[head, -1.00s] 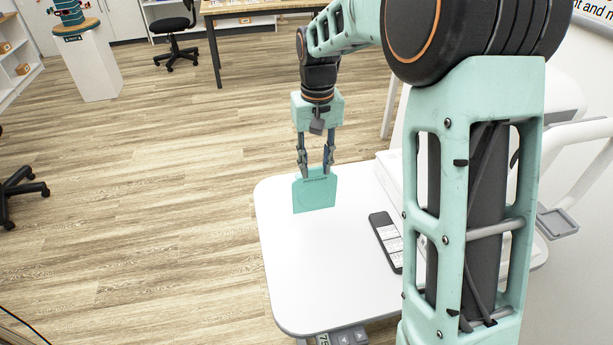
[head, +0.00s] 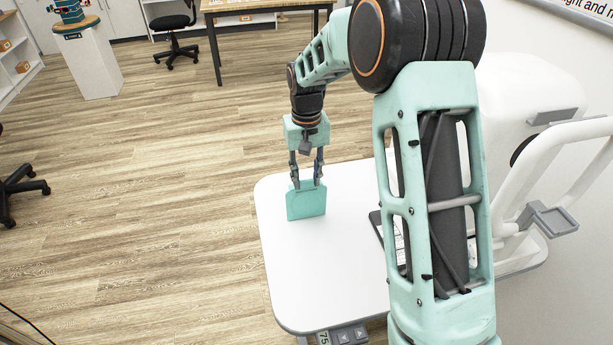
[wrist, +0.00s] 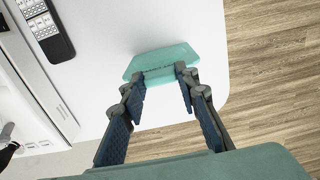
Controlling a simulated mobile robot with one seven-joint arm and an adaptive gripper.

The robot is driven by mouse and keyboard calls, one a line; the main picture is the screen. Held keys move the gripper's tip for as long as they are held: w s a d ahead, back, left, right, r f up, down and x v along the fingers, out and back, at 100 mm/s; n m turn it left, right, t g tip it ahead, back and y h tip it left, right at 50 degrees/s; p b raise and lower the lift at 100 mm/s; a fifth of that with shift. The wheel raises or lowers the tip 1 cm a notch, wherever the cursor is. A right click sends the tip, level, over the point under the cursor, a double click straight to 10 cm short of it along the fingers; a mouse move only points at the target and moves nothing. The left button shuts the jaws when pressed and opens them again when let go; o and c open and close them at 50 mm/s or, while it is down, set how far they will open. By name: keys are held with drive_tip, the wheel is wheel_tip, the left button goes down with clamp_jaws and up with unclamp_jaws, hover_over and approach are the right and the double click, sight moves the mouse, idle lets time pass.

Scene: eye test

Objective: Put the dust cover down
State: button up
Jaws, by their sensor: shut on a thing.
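The dust cover, a flat teal folded piece (head: 306,203), hangs upright between the fingertips of my gripper (head: 306,181) over the far left part of the white table (head: 310,275). In the wrist view the cover (wrist: 160,60) lies ahead of my fingers (wrist: 163,84), which hold it by its near edge. The table's corner is just beyond it. The cover's lower edge is at or very near the tabletop; I cannot tell whether it touches.
A dark-framed panel (wrist: 42,28) lies on the table, partly behind my arm in the head view. A white instrument with a tubular frame (head: 540,160) stands at right. The table's left front is clear. A control box (head: 345,336) is under the front edge.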

drive_tip(key=o, duration=0.8)
drive_tip(key=shift+f, duration=0.1)
drive_tip(key=shift+o, duration=0.2)
wheel_tip(320, 180, up, 12)
drive_tip(key=shift+r+p, duration=0.25)
drive_tip(key=shift+p, duration=0.1)
